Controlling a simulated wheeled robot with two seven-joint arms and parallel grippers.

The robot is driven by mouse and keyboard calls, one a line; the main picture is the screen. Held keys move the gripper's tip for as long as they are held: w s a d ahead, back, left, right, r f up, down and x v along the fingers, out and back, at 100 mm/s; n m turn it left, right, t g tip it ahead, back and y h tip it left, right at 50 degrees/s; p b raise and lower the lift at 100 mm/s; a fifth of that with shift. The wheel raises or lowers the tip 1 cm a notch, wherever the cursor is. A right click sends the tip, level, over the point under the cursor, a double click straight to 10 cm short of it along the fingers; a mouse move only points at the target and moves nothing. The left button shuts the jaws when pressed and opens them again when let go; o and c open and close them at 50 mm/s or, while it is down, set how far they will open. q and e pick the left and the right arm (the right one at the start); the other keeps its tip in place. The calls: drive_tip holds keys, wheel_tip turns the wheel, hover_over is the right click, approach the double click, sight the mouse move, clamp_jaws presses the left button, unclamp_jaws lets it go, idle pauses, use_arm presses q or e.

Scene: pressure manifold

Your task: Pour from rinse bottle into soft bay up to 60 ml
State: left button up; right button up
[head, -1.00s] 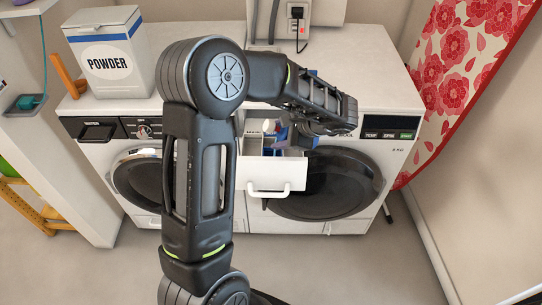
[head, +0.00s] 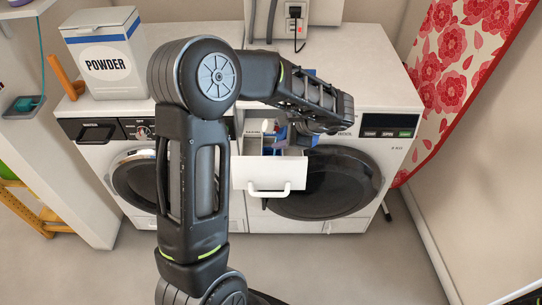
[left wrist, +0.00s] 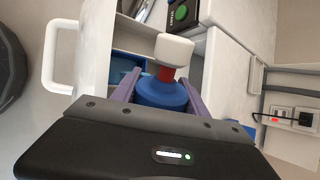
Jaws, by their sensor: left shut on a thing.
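My left gripper (left wrist: 160,95) is shut on a blue bottle (left wrist: 162,92) with a red neck and a white top; I take it for the rinse bottle. In the left wrist view its top points over the open white drawer (left wrist: 92,50). In the head view my left gripper (head: 292,137) is partly behind my own wrist. The bottle's white top (head: 268,126) shows left of it, above the drawer (head: 268,172), and the bottle looks tilted. A blue compartment shows behind the bottle in the wrist view. Which bay is below the top, and any liquid, I cannot tell. My right gripper is not in view.
The drawer sticks out between two front-loading machines, its handle (head: 269,188) at the front. A powder box (head: 106,66) stands on the left machine. A wall socket (head: 295,12) with a plugged cable is behind. A flowered curtain (head: 450,75) hangs at the right.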

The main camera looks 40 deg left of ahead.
use_arm(q)
drive_tip(key=shift+f+t+h+b, duration=0.45)
drive_tip(key=shift+f+t+h, duration=0.05)
drive_tip(key=shift+f, duration=0.05)
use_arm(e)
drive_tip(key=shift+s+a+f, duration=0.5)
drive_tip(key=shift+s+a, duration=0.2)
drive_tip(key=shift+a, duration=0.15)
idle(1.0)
use_arm(q)
drive_tip(key=shift+n, duration=0.3)
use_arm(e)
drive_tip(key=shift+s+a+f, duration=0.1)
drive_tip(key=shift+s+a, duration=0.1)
